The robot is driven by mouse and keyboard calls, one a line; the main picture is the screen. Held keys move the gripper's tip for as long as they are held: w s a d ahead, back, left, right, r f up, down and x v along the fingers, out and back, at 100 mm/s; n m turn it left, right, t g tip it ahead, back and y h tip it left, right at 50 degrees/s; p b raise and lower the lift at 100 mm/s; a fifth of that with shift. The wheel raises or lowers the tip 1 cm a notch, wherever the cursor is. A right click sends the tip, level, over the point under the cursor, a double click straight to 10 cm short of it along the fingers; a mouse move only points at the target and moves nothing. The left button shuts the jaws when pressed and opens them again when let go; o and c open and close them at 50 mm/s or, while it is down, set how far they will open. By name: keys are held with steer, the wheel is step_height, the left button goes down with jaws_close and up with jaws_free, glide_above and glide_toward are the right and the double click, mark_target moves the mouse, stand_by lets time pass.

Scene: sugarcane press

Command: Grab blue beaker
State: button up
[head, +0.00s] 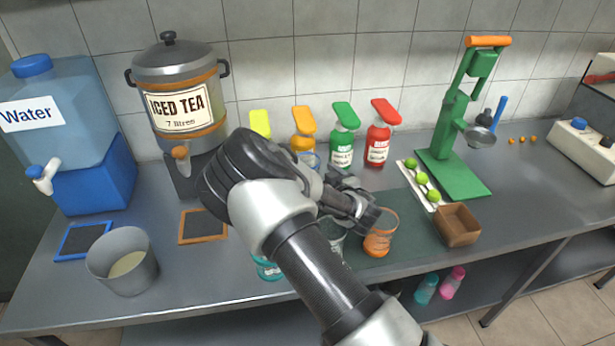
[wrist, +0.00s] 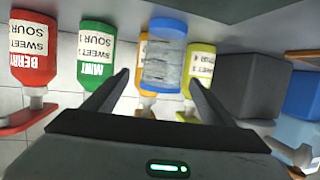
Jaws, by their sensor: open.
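The blue beaker (wrist: 165,62) is clear with a blue rim. In the wrist view it appears upside down, between and beyond my gripper's two fingers (wrist: 157,80), with a gap to each. The fingers are apart and nothing is held. In the head view only the rim of the blue beaker (head: 311,157) shows, in front of the orange bottle. My arm hides the rest. My gripper (head: 331,177) is low over the counter, to the right of that beaker, and partly hidden by its own hand.
Yellow, orange, green (head: 342,140) and red (head: 378,140) bottles stand behind the beaker. An orange beaker (head: 380,238), a clear beaker and a teal beaker (head: 268,270) stand nearer the front edge. The iced tea dispenser (head: 180,95) is to the left, the green press (head: 455,165) to the right.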

mark_target(303, 154)
steer(key=x, duration=0.4)
steer(key=shift+s+a, duration=0.15)
steer(key=shift+a, duration=0.05)
steer(key=shift+r, duration=0.1)
steer(key=c, duration=1.3)
steer(key=shift+o, duration=0.2)
steer(key=shift+r, duration=0.1)
steer(key=shift+r, duration=1.65)
steer(key=w+d, duration=0.2)
steer(key=d, duration=0.6)
steer(key=w+d, duration=0.3)
steer(key=d, duration=0.6)
steer(key=shift+b, duration=0.3)
